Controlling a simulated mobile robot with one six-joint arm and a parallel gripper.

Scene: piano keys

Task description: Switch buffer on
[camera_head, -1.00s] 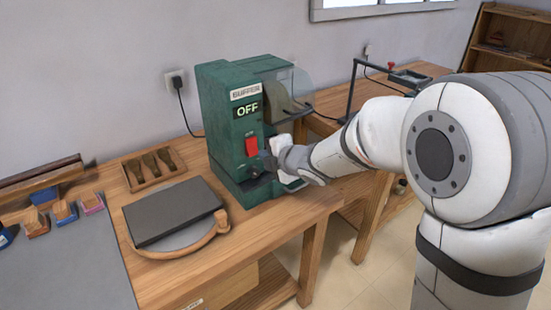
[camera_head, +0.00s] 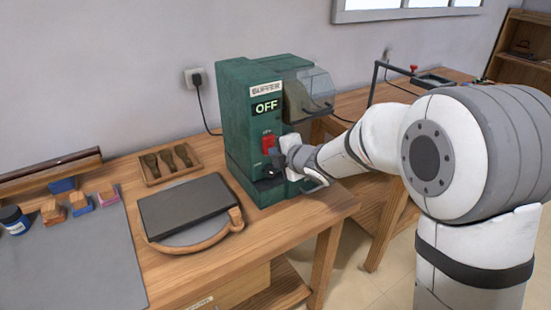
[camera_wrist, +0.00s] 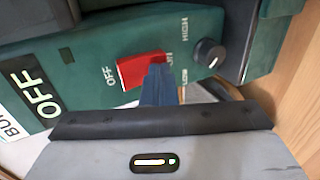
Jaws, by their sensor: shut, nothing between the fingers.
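The green buffer (camera_head: 240,130) stands on the wooden bench, with a label and a display reading OFF (camera_head: 266,107). Its red switch (camera_head: 268,143) is on the front face. In the wrist view the red switch (camera_wrist: 142,70) lies between the printed OFF and a partly hidden ON. A black knob (camera_wrist: 209,53) sits beside it. My gripper (camera_head: 277,158) is shut and empty at the machine's front, just below the switch. In the wrist view the fingers of my gripper (camera_wrist: 157,85) overlap the switch's ON-side edge; I cannot tell whether they touch it.
A dark slab (camera_head: 188,206) and a wooden tray of tools (camera_head: 170,163) are on the bench left of the buffer. A clear guard (camera_head: 308,93) juts out at the machine's upper right. A cable runs to a wall socket (camera_head: 194,78).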

